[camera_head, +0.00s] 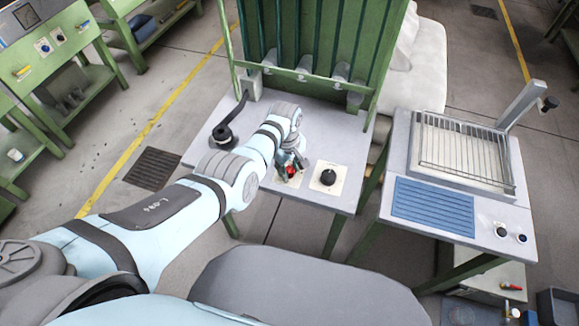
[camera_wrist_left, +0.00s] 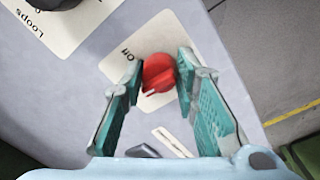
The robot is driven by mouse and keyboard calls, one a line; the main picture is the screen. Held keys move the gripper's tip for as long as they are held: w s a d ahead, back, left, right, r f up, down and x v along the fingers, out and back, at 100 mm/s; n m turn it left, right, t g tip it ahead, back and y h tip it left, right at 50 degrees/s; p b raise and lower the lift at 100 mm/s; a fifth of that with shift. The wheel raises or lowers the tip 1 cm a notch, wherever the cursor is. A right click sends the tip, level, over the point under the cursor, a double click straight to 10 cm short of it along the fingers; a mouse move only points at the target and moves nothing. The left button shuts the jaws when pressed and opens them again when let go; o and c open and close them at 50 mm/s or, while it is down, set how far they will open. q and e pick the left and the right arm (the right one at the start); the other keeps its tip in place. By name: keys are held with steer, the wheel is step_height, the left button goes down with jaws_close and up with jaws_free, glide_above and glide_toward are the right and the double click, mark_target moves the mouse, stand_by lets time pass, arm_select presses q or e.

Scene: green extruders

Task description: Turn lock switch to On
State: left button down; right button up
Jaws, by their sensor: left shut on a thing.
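The lock switch is a red round knob (camera_wrist_left: 158,73) on a cream label plate. It also shows in the head view as a small red spot (camera_head: 291,171) at the front of the grey table. My left gripper (camera_wrist_left: 160,70) has its two teal fingers on either side of the knob and is shut on it; it also shows in the head view (camera_head: 289,164). The word "Off" reads on the plate at the knob's upper left. A pale mark on the knob points to its lower left. I cannot make out "On". My right gripper is not in view.
A black dial (camera_head: 328,177) on a plate marked "Loops" sits right of the switch. A black lever-like part (camera_head: 224,132) stands at the table's left. A green machine frame (camera_head: 310,75) rises behind. A second table (camera_head: 400,150) with a blue mat is at the right.

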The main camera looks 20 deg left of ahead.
mark_target(287, 169)
arm_select(q)
steer(key=shift+n, duration=0.3)
steer(key=c, duration=1.3)
jaws_free()
steer(key=r, duration=1.2)
steer(key=shift+s+a, duration=0.15)
steer(key=shift+s, duration=0.1)
steer(key=shift+f, duration=0.1)
